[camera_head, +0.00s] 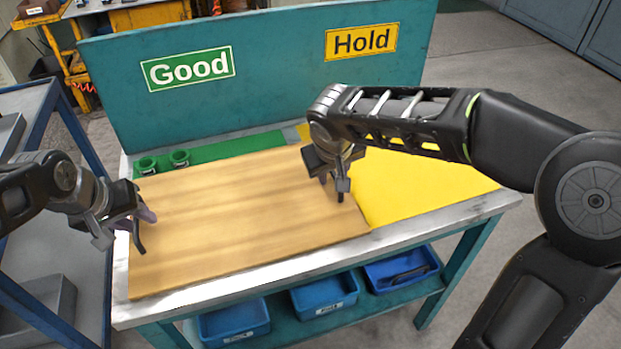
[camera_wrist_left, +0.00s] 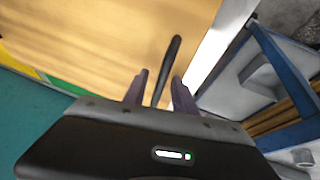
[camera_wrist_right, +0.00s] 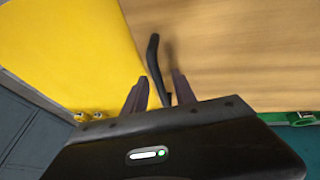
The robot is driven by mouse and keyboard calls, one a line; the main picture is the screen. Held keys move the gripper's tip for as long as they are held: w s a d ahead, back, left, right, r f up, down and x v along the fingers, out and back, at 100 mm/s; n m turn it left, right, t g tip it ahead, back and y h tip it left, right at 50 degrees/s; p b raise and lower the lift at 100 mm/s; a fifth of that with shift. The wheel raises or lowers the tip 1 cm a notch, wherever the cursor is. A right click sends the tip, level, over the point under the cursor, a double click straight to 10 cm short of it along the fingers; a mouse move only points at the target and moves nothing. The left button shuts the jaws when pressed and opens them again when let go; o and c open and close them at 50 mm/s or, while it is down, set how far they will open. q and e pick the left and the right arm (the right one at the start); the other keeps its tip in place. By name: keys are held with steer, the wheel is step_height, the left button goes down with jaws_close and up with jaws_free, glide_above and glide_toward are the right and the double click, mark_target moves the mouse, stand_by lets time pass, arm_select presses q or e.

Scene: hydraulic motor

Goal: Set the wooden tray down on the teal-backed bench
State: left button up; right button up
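The wooden tray (camera_head: 250,215) lies flat over the left and middle of the teal-backed bench (camera_head: 400,238) and appears to rest on its top. It has a dark handle at each short end. My left gripper (camera_head: 143,215) is at the left handle (camera_wrist_left: 167,70); in the left wrist view its fingers stand apart on either side of it, with gaps. My right gripper (camera_head: 337,183) is at the right handle (camera_wrist_right: 155,65), its fingers also apart around it with gaps. The fingertips' exact contact with the handles is hard to see.
A green mat (camera_head: 225,149) with two small green cups shows behind the tray, below the "Good" sign. A yellow mat (camera_head: 420,185) is clear at the right, below "Hold". Blue bins (camera_head: 325,295) stand on the lower shelf. A blue-framed grey cart (camera_head: 60,230) is at the left.

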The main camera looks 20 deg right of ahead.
arm_select(q)
steer(key=shift+r, duration=0.15)
steer(key=v, duration=1.1)
steer(key=shift+s+r, duration=0.15)
steer(key=shift+r, duration=0.2)
arm_select(e)
steer(key=v, duration=1.2)
arm_select(q)
steer(key=shift+s+a, duration=0.1)
steer(key=shift+a, duration=0.05)
